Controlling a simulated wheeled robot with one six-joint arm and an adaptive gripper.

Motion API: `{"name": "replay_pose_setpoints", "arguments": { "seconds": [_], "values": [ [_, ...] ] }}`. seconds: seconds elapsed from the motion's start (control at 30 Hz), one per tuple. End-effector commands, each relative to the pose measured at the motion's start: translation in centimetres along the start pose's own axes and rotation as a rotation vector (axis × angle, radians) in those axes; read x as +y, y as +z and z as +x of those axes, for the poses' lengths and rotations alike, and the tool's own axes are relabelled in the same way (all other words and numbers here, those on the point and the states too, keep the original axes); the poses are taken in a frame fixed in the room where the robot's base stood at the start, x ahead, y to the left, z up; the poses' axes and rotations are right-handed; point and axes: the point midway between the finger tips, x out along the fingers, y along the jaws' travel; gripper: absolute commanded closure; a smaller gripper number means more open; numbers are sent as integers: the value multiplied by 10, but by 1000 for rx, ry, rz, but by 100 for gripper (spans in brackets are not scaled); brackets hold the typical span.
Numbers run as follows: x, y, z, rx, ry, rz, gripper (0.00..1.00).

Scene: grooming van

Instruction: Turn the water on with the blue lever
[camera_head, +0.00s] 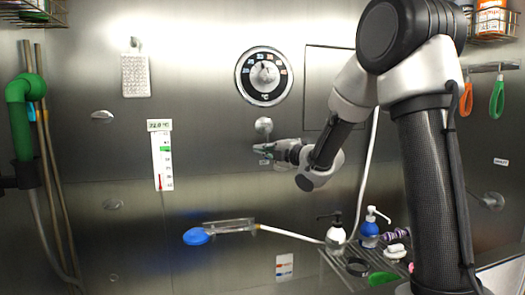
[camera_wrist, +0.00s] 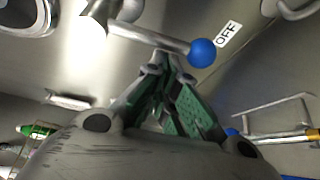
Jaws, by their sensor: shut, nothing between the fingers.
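The lever, a metal rod (camera_wrist: 150,38) ending in a blue ball (camera_wrist: 202,52), comes out of a round metal mount in the wrist view. The mount (camera_head: 263,125) also shows on the steel wall in the head view, just above my gripper. A white label reading OFF (camera_wrist: 229,34) is beside the blue ball. My gripper (camera_wrist: 168,62) is shut and empty, its green-padded fingertips right at the rod, near the ball. I cannot tell whether they touch it. In the head view my gripper (camera_head: 258,148) is small against the wall, and the blue ball is not clearly visible.
A temperature dial (camera_head: 264,75) is above the lever. A thermometer strip (camera_head: 162,155) hangs to the left. Below, a blue shower head (camera_head: 196,236) rests in a holder with a white hose. Bottles (camera_head: 336,234) stand on a rack at lower right.

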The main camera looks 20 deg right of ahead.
Motion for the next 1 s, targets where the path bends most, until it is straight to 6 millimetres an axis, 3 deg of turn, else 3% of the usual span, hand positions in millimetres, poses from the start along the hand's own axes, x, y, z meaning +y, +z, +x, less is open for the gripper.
{"name": "replay_pose_setpoints", "arguments": {
  "seconds": [0.77, 1.0],
  "values": [
    [-2, 8, -4, -1, -61, -104, 100],
    [-2, 15, -9, -2, -119, -204, 100]
  ]
}}
